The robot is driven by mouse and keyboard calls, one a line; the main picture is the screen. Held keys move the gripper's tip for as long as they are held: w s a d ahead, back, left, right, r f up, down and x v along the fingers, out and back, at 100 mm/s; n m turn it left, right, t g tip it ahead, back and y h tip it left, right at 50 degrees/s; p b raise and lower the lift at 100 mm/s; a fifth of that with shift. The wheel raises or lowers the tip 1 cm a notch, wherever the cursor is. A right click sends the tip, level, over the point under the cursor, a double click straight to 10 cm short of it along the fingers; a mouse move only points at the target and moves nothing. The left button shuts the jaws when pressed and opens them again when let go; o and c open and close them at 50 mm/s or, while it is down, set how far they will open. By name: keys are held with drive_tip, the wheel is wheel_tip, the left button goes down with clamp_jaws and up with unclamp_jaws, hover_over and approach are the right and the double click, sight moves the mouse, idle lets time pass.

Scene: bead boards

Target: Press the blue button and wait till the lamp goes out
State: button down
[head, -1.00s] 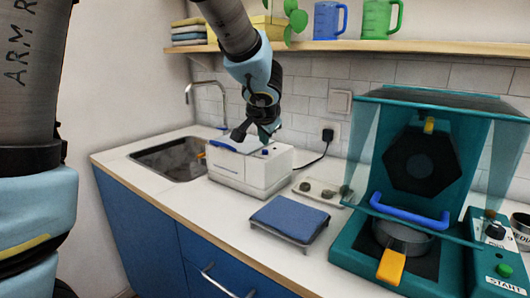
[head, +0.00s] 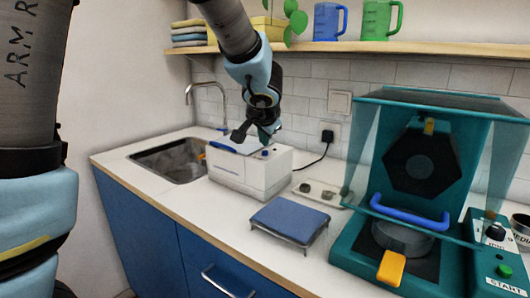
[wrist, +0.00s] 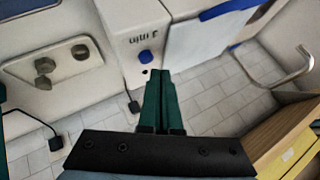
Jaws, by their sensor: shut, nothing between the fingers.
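The blue button (wrist: 145,57) is a small round knob on top of a white box-shaped appliance (head: 262,178), beside a "3 min" label in the wrist view. A small dark spot (wrist: 144,72) sits close to the button; I cannot tell whether it is the lamp, and I see no clear glow. My gripper (wrist: 160,73) has its green fingers together and empty. In the wrist view their tips are near the button and apart from it in the picture; contact is not shown. In the head view my gripper (head: 265,139) is just above the appliance's right end.
The sink (head: 172,160) is left of the appliance. A blue pad on a low stand (head: 288,222) and a small panel with knobs (head: 320,192) are to its right. A teal press-like machine (head: 350,250) stands further right. A shelf (head: 420,47) runs above.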

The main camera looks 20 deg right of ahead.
sight(264, 157)
drive_tip(key=shift+f, duration=0.15)
idle(0.6)
drive_tip(key=shift+f+b, duration=0.3)
drive_tip(key=shift+b, duration=0.45)
drive_tip(key=shift+f+b, duration=0.35)
drive_tip(key=shift+b, duration=0.15)
idle(0.4)
drive_tip(key=shift+r, duration=0.1)
drive_tip(key=shift+r+p, duration=0.6)
drive_tip(key=shift+r, duration=0.15)
wheel_tip(264, 157, up, 5)
drive_tip(key=p, duration=0.3)
drive_tip(key=shift+p, duration=0.4)
idle(0.6)
